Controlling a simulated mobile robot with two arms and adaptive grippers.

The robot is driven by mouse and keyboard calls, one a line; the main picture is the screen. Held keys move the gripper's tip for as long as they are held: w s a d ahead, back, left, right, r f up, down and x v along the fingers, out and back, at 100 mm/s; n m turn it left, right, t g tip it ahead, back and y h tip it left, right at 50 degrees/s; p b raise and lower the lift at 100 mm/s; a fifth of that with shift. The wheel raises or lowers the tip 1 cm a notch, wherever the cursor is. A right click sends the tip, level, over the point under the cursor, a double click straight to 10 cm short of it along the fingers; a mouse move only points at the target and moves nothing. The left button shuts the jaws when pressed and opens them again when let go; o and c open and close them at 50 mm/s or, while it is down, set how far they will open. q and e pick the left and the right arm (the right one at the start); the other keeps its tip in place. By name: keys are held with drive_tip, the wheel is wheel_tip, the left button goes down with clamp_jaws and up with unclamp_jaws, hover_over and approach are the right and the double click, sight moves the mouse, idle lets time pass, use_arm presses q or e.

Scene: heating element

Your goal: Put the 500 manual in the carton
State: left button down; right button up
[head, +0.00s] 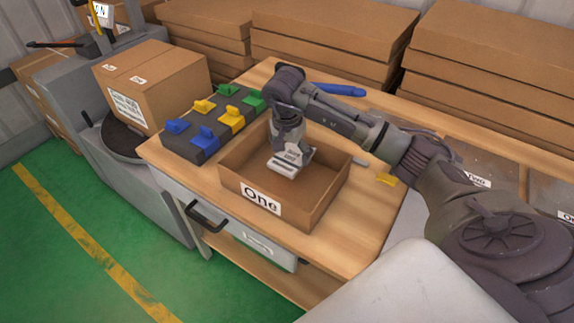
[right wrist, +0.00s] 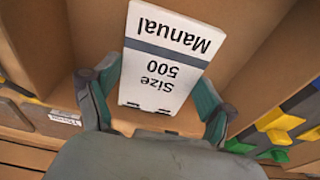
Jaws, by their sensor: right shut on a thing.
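The white manual (right wrist: 172,52) has a blue stripe and reads "Manual Size 500". It stands out between the two fingers of my right gripper (right wrist: 155,100) in the right wrist view. In the head view, my right gripper (head: 287,152) points down, shut on the manual (head: 283,164), inside the walls of an open brown carton (head: 303,217) labelled "One". Whether the manual touches the carton floor cannot be told. My left gripper is not in view.
A dark block with blue, yellow and green clips (head: 203,152) stands left of the carton on the wooden table (head: 345,245). A closed cardboard box (head: 165,85) sits further left. Stacked flat boxes (head: 325,35) line the back. A blue tool (head: 340,90) lies behind my arm.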

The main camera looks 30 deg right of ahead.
sight(291, 166)
drive_tip(key=shift+f, duration=0.8)
wheel_tip(291, 166, down, 4)
drive_tip(key=shift+r+p, duration=0.1)
drive_tip(key=shift+p, duration=0.2)
drive_tip(key=shift+f, duration=0.25)
drive_tip(key=o, duration=1.1)
drive_tip(key=shift+r, duration=0.1)
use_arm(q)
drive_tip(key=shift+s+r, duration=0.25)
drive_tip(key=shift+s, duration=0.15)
use_arm(e)
drive_tip(key=shift+o, duration=0.3)
